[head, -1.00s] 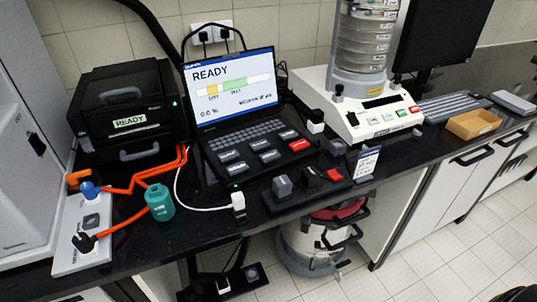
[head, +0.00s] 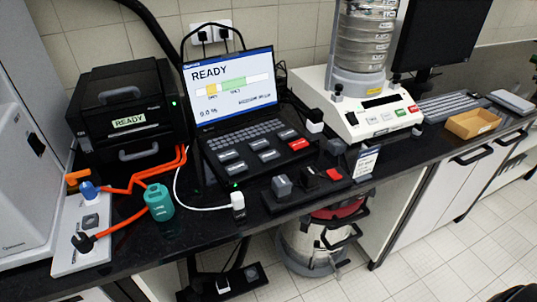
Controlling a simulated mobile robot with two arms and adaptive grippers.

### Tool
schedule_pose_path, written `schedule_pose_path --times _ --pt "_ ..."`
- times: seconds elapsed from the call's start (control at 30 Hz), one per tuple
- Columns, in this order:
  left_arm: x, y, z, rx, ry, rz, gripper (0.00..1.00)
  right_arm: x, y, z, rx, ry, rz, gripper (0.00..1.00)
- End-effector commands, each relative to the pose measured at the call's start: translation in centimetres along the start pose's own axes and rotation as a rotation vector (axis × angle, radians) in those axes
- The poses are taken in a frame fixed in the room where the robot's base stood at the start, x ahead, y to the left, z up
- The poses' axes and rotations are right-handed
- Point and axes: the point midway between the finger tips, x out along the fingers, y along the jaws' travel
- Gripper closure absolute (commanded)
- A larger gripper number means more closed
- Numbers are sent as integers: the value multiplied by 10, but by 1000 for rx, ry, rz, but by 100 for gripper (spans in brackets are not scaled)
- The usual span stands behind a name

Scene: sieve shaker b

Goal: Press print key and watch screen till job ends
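A laptop-like device with a lit screen (head: 229,90) stands at the middle of the bench. The screen reads READY and 0.0 %, with a yellow and green bar. Below it is a keypad (head: 262,152) with several dark keys and one red key (head: 297,144); the key labels are too small to read, so I cannot tell which is the print key. A black boxy machine (head: 127,110) to its left carries a READY label.
A sieve shaker (head: 362,105) stands right of the screen, with a cardboard tray (head: 472,124) further right. Small blocks (head: 281,187) sit along the front edge.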

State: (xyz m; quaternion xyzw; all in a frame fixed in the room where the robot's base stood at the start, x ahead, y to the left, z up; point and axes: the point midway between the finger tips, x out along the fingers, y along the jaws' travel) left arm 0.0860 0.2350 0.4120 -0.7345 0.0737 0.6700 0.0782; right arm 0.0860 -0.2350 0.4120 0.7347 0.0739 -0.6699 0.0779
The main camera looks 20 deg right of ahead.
Motion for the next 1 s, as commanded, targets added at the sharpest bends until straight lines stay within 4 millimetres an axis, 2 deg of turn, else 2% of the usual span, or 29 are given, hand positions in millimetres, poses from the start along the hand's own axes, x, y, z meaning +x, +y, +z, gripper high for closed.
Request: schedule_pose_path --times 0.03,0.13,0.17,1.0 --pt "0 0 0 0 0 0 17 0 0 0 0 0 0 85" --pt "0 0 0 0 0 0 17 0 0 0 0 0 0 98" --pt "0 0 0 0 0 0 17 0 0 0 0 0 0 100" --pt "0 0 0 0 0 0 17 0 0 0 0 -1 0 100"
